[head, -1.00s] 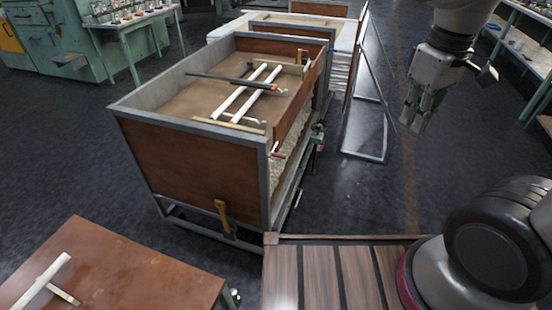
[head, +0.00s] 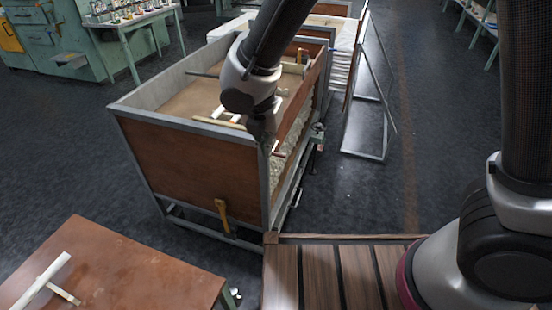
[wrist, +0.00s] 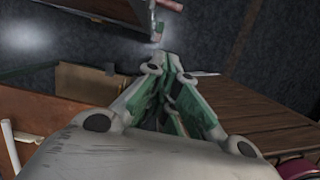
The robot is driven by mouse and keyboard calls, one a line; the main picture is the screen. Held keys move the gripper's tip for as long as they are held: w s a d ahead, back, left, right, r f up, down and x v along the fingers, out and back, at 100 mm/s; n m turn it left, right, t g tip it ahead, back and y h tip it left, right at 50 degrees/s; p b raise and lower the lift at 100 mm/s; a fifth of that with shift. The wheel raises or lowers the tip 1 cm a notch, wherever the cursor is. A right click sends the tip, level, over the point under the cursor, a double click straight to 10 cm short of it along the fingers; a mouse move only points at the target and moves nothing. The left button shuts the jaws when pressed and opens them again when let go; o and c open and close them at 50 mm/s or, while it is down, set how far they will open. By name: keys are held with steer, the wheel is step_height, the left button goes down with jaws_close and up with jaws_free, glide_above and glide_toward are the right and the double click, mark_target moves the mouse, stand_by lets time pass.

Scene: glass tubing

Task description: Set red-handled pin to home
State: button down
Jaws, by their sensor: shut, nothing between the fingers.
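A small reddish handle (head: 279,154), which looks like the red-handled pin, sticks out at the near right corner of the brown-panelled crate (head: 185,170). My gripper (head: 266,141) hangs at that corner, close to the handle, with its fingers partly hidden and dark. In the wrist view my gripper (wrist: 175,66) has its fingers together and empty. A short pinkish rod (wrist: 207,73) shows just to the right of the fingertips; I cannot tell for sure that it is the same pin. The pin's shaft and any hole for it are not clear.
White tubes (head: 217,112) lie in the crate, partly behind my arm. A wooden handle (head: 222,214) hangs on its front panel. A brown table (head: 120,270) with a white tube stands at lower left.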

steer(key=shift+f, duration=0.1)
stand_by(0.3)
steer(key=w+d+f, duration=0.2)
steer(key=w+f, duration=0.4)
steer(key=f, duration=0.4)
steer(key=shift+f, duration=0.15)
